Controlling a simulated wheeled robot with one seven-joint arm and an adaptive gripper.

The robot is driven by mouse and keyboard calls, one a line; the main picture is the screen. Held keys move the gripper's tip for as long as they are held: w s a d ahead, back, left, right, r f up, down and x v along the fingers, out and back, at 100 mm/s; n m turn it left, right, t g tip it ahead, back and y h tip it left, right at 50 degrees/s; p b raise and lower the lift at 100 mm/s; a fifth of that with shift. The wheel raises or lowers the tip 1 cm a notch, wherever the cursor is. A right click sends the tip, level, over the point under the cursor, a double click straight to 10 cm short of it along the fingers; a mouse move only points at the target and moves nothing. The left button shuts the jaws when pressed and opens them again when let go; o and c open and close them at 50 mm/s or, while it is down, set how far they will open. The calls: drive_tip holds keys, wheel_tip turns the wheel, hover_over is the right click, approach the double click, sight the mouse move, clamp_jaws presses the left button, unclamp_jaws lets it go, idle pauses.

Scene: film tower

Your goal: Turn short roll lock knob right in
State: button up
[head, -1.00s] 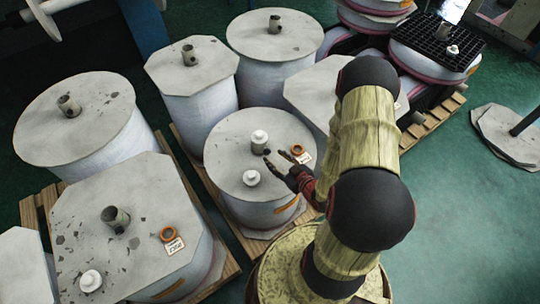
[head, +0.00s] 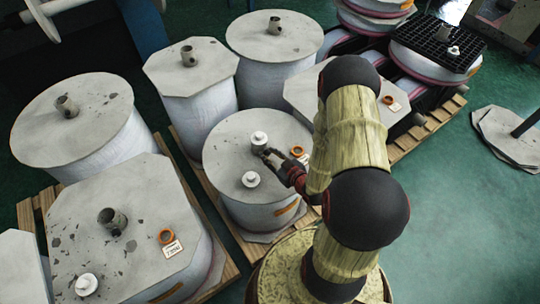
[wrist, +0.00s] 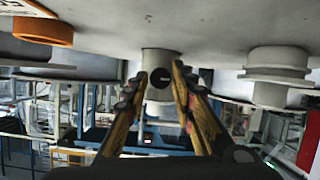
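The short roll (head: 228,160) stands in the middle of the head view, with a grey core tube (head: 259,149) rising from its round top and a white capped piece (head: 259,138) on the tube. In the wrist view the core tube (wrist: 157,60) hangs from the upside-down roll top. A dark round lock knob (wrist: 160,78) with a light mark sits on its side. My gripper (head: 268,156) is close to the tube from the lower right. In the wrist view, its two fingers (wrist: 156,78) are apart, one either side of the knob. Finger contact cannot be told.
A second white stepped knob (head: 251,179) stands on the roll top; it is right in the wrist view (wrist: 274,75). An orange ring (head: 297,152) lies on the other side (wrist: 43,30). Larger rolls (head: 120,225) crowd the left and back.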

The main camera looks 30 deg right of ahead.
clamp_jaws()
idle(0.4)
drive_tip(key=shift+d+m+y+p, duration=0.2)
drive_tip(key=shift+m+y+p, duration=0.7)
drive_tip(key=shift+m, duration=0.2)
drive_tip(key=m+y+p, duration=0.1)
drive_tip(key=m, duration=0.1)
drive_tip(key=shift+d+m+y, duration=0.1)
drive_tip(key=shift+m+y, duration=0.2)
drive_tip(key=m, duration=0.1)
drive_tip(key=m+y+p, duration=0.1)
drive_tip(key=shift+f+m+t, duration=0.2)
drive_tip(key=shift+m+t, duration=0.1)
drive_tip(key=shift+t, duration=0.1)
drive_tip(key=shift+d+f+m+t+y+p, duration=0.1)
drive_tip(key=shift+m+t+y+p, duration=0.2)
drive_tip(key=shift+m+y+p, duration=0.7)
drive_tip(key=shift+m+b, duration=0.4)
drive_tip(key=shift+b, duration=0.1)
drive_tip(key=shift+o, duration=2.2)
unclamp_jaws()
